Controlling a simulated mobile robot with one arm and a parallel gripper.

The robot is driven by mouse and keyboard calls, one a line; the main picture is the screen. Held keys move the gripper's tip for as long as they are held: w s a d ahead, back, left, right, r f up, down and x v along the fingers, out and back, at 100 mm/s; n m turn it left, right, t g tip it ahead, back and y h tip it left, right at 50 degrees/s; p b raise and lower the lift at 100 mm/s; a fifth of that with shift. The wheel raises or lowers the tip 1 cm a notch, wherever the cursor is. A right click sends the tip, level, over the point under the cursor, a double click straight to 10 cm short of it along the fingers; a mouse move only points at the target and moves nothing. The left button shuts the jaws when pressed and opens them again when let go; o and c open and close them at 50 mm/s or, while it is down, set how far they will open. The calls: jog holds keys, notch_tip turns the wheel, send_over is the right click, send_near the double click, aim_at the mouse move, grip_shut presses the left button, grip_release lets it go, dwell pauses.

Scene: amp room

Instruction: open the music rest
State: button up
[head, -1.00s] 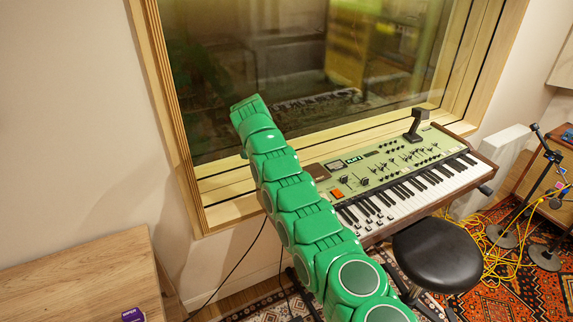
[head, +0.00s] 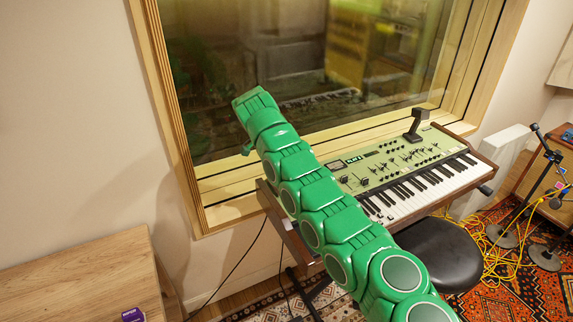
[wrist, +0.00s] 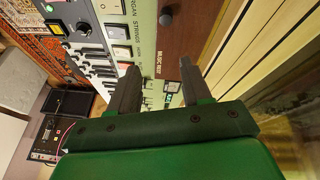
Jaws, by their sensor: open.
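The keyboard (head: 430,190), pale green with a wooden case, stands below the window. In the wrist view, a "MUSIC REST" label (wrist: 161,63) is on its brown wooden strip (wrist: 185,30), close ahead of my gripper. A dark round knob (wrist: 166,15) sits on this strip, beyond the fingertips. I cannot make out the music rest itself as a separate part. My gripper (wrist: 159,68) is open and empty, its two grey fingers pointing at the labelled strip. In the head view my green arm hides part of the keyboard's left side, and the gripper is hidden behind it.
The window frame (wrist: 262,45) runs close along the right of the wrist view. A black stool (head: 440,252) stands in front of the keyboard. A dark upright piece (head: 416,124) stands at its back right. A wooden desk (head: 80,275) is at left. Yellow cables lie right.

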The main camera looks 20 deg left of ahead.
jog(key=s+d+r, duration=0.5)
jog(key=s, duration=0.4)
jog(key=shift+r, duration=0.35)
dwell(0.8)
